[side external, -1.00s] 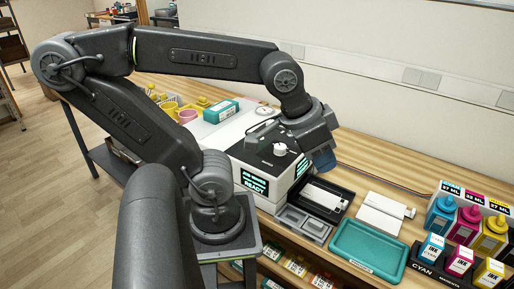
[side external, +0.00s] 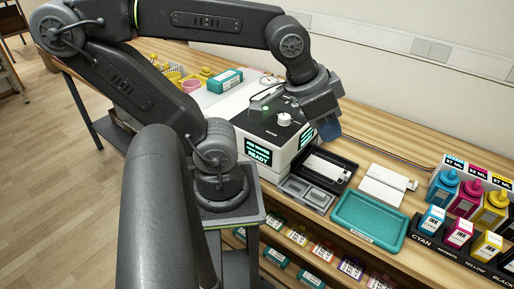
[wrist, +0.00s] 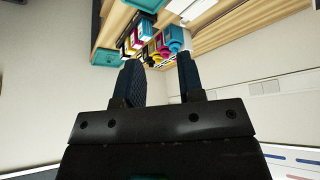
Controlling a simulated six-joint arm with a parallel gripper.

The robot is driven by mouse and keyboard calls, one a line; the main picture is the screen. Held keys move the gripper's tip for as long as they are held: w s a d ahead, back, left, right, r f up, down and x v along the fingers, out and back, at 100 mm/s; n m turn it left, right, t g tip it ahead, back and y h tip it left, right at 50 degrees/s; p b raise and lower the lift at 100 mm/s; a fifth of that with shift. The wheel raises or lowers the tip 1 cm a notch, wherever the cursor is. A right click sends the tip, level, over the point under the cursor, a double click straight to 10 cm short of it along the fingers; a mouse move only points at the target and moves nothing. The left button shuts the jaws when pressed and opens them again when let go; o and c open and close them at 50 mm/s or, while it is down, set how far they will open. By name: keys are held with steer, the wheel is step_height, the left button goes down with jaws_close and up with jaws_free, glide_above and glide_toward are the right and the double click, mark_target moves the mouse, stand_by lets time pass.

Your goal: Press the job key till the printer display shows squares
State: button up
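The printer (side external: 271,138) is a white box with a dark top, partly behind my arm in the side view. Its front display (side external: 258,152) is lit and its lower line reads READY; I see no squares on it. Another lit panel (side external: 306,136) is on its right side. On top are a white knob (side external: 284,119) and a small green light (side external: 265,107). I cannot tell which part is the job key. My gripper (side external: 328,130) hangs in the air right of the printer, apart from it. In the wrist view its blue fingers (wrist: 159,75) are spread with nothing between them.
A black tray unit (side external: 318,170), a white block (side external: 384,188) and a teal tray (side external: 370,219) lie right of the printer. Ink bottles (side external: 462,200) stand at the far right. A teal box (side external: 225,80) and yellow and pink cups are behind left.

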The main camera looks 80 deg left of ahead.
jaws_close()
stand_by(0.3)
stand_by(1.5)
